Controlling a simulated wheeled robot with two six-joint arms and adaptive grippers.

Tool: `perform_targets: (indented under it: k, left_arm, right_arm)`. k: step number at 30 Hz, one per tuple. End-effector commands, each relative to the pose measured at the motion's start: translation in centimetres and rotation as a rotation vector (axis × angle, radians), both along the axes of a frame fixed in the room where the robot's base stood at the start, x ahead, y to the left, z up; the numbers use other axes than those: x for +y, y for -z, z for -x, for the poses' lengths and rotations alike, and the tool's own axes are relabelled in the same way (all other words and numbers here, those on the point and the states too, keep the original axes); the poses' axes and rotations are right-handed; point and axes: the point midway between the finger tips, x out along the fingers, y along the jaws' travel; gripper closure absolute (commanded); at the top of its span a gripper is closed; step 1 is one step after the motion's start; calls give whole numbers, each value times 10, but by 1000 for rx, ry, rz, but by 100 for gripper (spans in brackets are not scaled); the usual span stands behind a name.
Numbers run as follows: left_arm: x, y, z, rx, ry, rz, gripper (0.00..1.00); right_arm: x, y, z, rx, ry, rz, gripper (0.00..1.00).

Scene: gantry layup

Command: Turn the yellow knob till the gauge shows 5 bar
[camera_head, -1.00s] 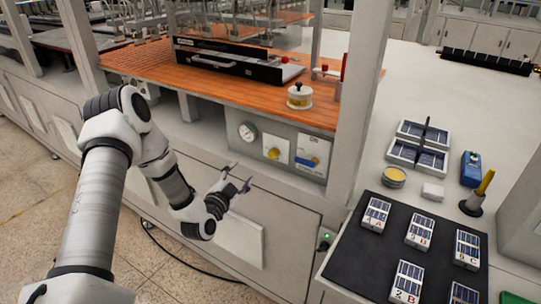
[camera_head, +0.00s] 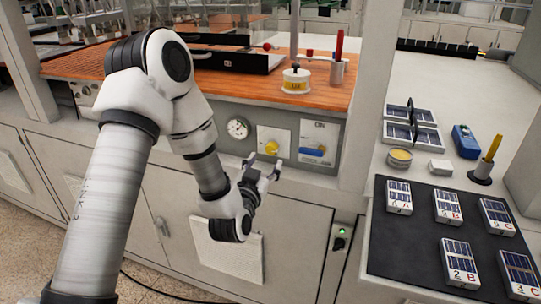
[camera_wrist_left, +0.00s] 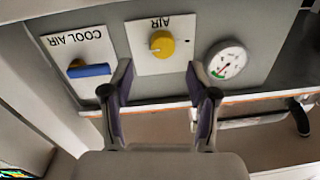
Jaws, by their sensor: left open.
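The yellow knob (camera_head: 271,147) sits on a white plate on the grey panel under the orange bench top. In the left wrist view the knob (camera_wrist_left: 161,43) appears upside down under the label AIR. The round white gauge (camera_head: 238,129) is left of the knob in the head view; in the wrist view the gauge (camera_wrist_left: 224,60) is to its right. Its dial is too small to read surely. My left gripper (camera_head: 264,163) is open and empty, just in front of and below the knob. In the wrist view its fingers (camera_wrist_left: 159,68) are spread, with the knob beyond the gap.
A blue lever (camera_head: 313,151) on a plate marked COOL AIR is right of the knob. The bench edge overhangs the panel. A black mat (camera_head: 425,243) with several labelled cell blocks lies at the right.

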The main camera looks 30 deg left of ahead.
Motion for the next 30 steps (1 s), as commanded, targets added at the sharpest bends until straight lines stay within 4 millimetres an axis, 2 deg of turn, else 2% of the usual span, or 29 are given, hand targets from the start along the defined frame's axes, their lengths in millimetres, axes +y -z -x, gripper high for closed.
perform_targets:
  k: [6,9,17,18,22,23,30]
  left_arm:
    - [12,-3,-41,-2,-1,-3,41]
    - [16,-2,-52,-1,0,-1,41]
    - [17,0,-56,0,0,0,41]
    - [17,0,-56,0,0,0,48]
    - [17,0,-56,0,0,-1,94]
    - [17,0,-56,0,0,-1,100]
    - [17,1,-56,-16,0,56,100]
  right_arm:
    - [0,-10,0,0,-1,0,60]
    - [0,-11,0,0,-1,0,60]
    - [0,-11,0,0,-1,0,60]
    - [0,-11,0,1,-1,0,60]
    - [0,-11,0,1,-1,0,60]
    - [0,-11,0,1,-1,0,60]
    - [0,-4,0,1,-1,0,60]
